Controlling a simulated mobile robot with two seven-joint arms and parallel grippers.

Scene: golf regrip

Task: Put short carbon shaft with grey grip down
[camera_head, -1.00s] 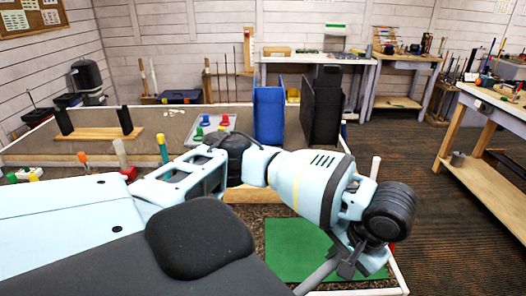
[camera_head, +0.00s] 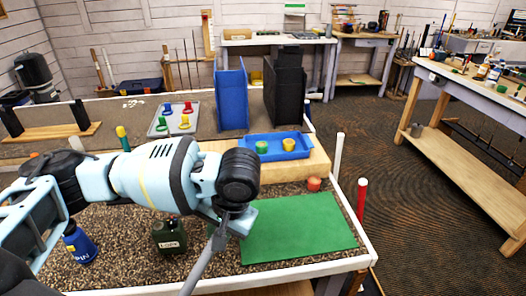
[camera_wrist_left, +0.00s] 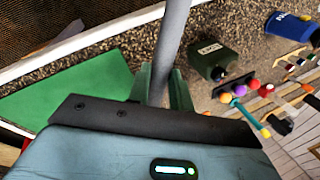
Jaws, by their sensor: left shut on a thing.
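My left gripper (camera_head: 222,224) is at the left edge of the green mat in the head view, above the front part of the bench. It is shut on a grey rod-shaped piece, the short carbon shaft with grey grip (camera_head: 203,262), which slants down toward the bottom of the picture. In the left wrist view the shaft (camera_wrist_left: 170,45) stands between the jaws (camera_wrist_left: 160,88) and runs out of the top of the picture. Its far end is hidden, and I cannot tell grip from bare shaft. My right gripper is not in view.
A green mat (camera_head: 300,230) lies at the bench's front right, clear on top.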

